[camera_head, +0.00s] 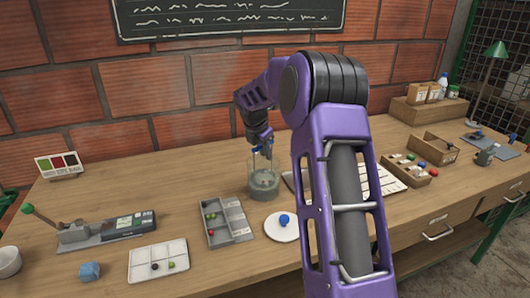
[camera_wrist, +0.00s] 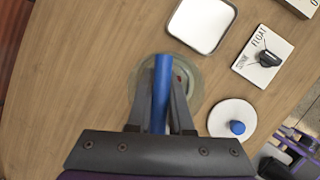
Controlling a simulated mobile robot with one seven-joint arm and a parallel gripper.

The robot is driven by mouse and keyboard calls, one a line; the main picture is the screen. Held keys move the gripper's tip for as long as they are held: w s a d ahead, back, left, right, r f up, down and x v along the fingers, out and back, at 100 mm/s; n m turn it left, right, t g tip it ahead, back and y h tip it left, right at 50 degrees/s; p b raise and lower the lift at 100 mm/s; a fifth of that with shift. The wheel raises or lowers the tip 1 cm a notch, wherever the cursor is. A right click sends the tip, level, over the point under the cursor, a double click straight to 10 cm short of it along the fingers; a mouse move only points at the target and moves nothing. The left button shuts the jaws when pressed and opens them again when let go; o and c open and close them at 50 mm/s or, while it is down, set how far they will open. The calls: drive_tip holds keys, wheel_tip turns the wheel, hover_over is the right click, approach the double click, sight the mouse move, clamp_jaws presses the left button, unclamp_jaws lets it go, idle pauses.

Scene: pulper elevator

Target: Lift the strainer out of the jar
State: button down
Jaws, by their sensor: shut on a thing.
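The glass jar (camera_head: 264,185) stands on the wooden table, with murky grey-green content in its lower part. It also shows from above in the wrist view as a round rim (camera_wrist: 186,75). My gripper (camera_head: 262,150) is over the jar's mouth, pointing down. In the wrist view my gripper (camera_wrist: 160,92) is shut on the blue handle of the strainer (camera_wrist: 161,85). The strainer's lower part is hidden by the fingers and the jar, so I cannot tell how deep it sits.
A white round plate with a blue knob (camera_head: 284,221) lies right of the jar. A grey divided tray (camera_head: 226,224) with small red and green pieces is at its left. A white tray (camera_wrist: 203,22) and a card marked FLOAT (camera_wrist: 275,48) lie nearby. My arm hides some table.

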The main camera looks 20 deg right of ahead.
drive_tip(key=shift+r+p, duration=4.05)
drive_tip(key=shift+r, duration=2.6)
